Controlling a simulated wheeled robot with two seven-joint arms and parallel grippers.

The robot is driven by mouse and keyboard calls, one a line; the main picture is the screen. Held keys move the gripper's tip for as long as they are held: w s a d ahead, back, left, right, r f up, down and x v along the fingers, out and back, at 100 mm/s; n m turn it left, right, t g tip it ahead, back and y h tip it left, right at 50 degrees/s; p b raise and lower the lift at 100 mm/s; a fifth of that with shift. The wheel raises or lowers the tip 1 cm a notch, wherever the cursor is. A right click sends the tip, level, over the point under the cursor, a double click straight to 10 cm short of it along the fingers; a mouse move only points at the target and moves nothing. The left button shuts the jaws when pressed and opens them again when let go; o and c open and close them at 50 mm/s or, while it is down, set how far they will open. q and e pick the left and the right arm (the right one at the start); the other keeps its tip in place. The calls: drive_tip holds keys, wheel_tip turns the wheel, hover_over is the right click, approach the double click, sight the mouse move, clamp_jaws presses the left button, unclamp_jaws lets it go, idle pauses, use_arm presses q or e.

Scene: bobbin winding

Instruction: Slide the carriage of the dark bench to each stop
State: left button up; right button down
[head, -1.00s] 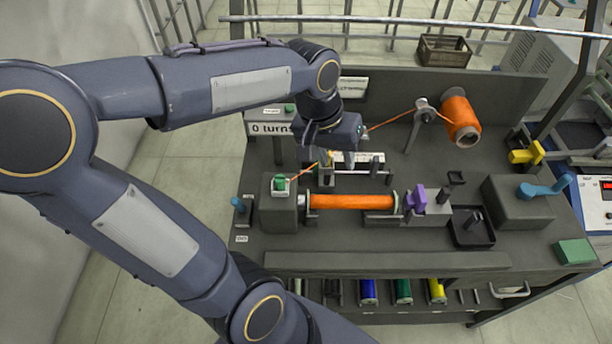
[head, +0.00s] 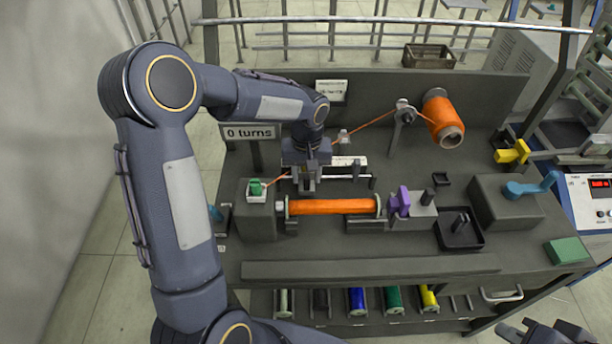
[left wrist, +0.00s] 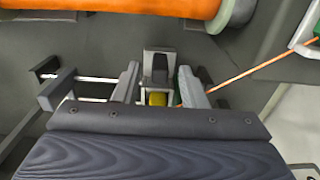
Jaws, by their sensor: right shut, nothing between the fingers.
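The dark bench (head: 370,252) fills the middle of the head view. The carriage sits near the left end of its short rail (head: 358,178), mostly hidden behind my left gripper (head: 307,188). In the left wrist view, a grey upright block of the carriage (left wrist: 159,66) and a yellow part (left wrist: 157,99) show between the fingers of my left gripper (left wrist: 158,88). The fingers look apart, one on each side; I cannot tell whether they touch. My right gripper (head: 540,332) is partly in view at the bottom right, shut and empty, away from the carriage.
An orange-wound bobbin (head: 330,207) lies just in front of the rail. Orange thread runs from the orange spool (head: 443,118) past the rail to the green-topped block (head: 256,189). A purple part (head: 400,202) and a black tray (head: 460,235) stand to the right. The sign (head: 250,133) reads "0 turns".

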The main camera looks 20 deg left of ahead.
use_arm(q)
drive_tip(key=shift+f, duration=0.55)
drive_tip(key=shift+c, duration=0.2)
clamp_jaws()
